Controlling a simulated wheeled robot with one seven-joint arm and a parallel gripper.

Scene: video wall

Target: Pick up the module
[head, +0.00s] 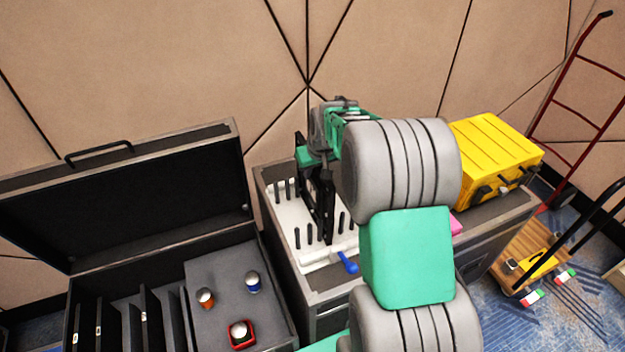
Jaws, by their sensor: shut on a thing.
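The module (322,205) appears as a dark, narrow, upright frame-like piece, seen nearly edge-on. It stands over a white rack (318,256) with several black pegs. I cannot tell whether its lower end touches the rack. My gripper (317,157), with green parts, is at the module's upper part and is shut on it. My own grey and green arm hides the right side of the rack and part of the gripper, so the fingertips are not clear.
The rack sits on a grey case (333,297). A blue-handled tool (347,263) lies at the rack's front. An open black case (215,325) with small round-topped items stands left. A yellow box (497,150) is right, near a red hand truck (570,110). The wall is close behind.

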